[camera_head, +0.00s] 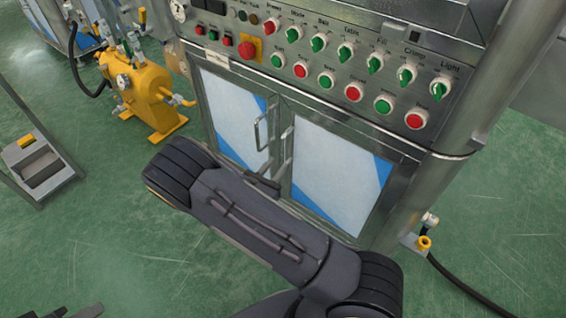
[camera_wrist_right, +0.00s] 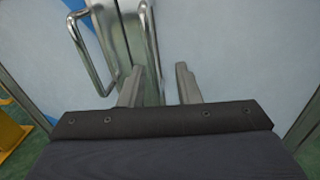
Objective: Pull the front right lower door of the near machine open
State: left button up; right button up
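The near machine's front right lower door (camera_head: 335,178) is shut, a pale panel with blue corners in a metal frame. Its upright bar handle (camera_head: 286,150) is at its left edge; in the right wrist view the handle (camera_wrist_right: 149,38) runs down toward the fingers. My right gripper (camera_wrist_right: 159,86) is open, its two fingers apart. The handle's lower end shows between or just beyond the fingertips; contact cannot be told. In the head view my right arm hides most of this gripper. Dark parts at the bottom left edge may be my left gripper, mostly cut off.
The left lower door (camera_head: 228,115) is shut, its handle (camera_wrist_right: 92,50) close left of my right fingers. A knob and button panel (camera_head: 330,65) is above the doors. A yellow tank (camera_head: 140,95) stands left. A black hose (camera_head: 465,290) lies right. Green floor in front is mostly clear.

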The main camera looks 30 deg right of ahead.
aim_at(282, 153)
jog(key=shift+n+t, duration=0.5)
jog(key=x, duration=0.2)
jog(key=b+x, duration=0.1)
jog(key=x, duration=0.2)
jog(key=f+x, duration=0.1)
jog(key=x, duration=0.1)
jog(key=shift+w+b, duration=0.4)
jog(key=shift+w, duration=0.15)
jog(key=shift+c, duration=0.4)
grip_shut()
